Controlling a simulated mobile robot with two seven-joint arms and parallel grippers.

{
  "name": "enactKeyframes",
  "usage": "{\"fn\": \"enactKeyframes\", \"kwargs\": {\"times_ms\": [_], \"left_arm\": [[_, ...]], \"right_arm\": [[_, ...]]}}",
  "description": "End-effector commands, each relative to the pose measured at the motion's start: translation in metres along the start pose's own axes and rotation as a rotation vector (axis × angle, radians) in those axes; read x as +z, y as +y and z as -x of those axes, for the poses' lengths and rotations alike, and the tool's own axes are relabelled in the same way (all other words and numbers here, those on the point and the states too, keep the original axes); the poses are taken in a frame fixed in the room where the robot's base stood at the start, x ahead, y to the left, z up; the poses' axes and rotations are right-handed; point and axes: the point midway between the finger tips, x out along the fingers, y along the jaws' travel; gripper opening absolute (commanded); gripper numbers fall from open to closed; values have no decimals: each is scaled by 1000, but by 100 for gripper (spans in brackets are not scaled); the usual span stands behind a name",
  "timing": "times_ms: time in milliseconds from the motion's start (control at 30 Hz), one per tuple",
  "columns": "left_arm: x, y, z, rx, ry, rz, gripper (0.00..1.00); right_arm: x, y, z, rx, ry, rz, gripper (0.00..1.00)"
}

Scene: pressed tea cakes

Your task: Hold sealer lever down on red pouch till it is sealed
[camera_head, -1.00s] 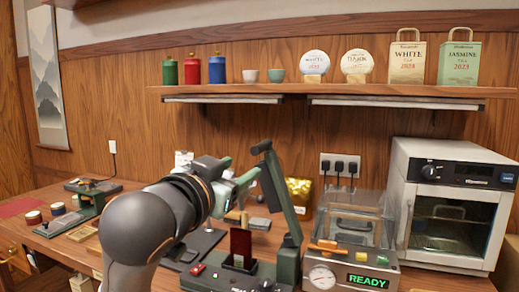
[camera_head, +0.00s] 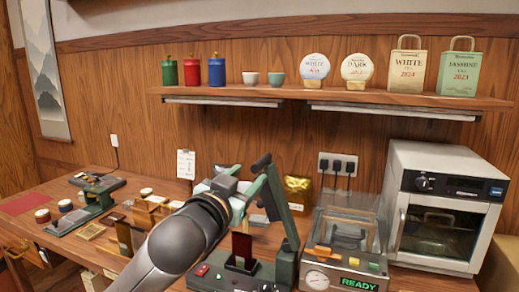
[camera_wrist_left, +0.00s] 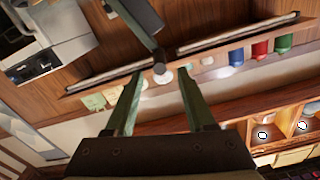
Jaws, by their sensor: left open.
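The sealer has a dark green base (camera_head: 212,277) with a red button and a small green light. Its green lever (camera_head: 283,212) stands raised, with a black handle (camera_head: 262,161) at the top. The dark red pouch (camera_head: 241,246) stands upright at the sealer, below the lever. My left gripper (camera_head: 251,184) is open beside the upper lever, its fingers partly hidden in the head view. In the left wrist view its two fingers (camera_wrist_left: 160,98) are spread, with the lever's rounded end (camera_wrist_left: 160,72) in line with the gap; contact cannot be told. My right gripper is not in view.
A machine with a gauge and a READY display (camera_head: 358,283) stands right of the sealer, before a white oven (camera_head: 444,205). A gold pouch (camera_head: 298,189) stands behind. A shelf (camera_head: 330,97) with canisters and bags runs above. Wooden stands (camera_head: 150,215) are left.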

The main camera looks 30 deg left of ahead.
Motion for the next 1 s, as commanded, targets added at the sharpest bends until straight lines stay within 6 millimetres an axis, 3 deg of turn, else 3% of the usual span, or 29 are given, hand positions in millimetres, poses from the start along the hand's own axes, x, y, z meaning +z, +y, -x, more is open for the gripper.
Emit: {"fn": "enactKeyframes", "kwargs": {"times_ms": [200,400,833,1000], "left_arm": [[0,-1,-42,-2,-2,0,55],[0,0,-66,-1,-1,1,55],[0,0,-75,0,0,0,55],[0,0,-75,0,0,0,37]], "right_arm": [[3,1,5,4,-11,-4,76],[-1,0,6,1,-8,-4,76],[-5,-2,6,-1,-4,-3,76],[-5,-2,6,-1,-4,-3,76]]}}
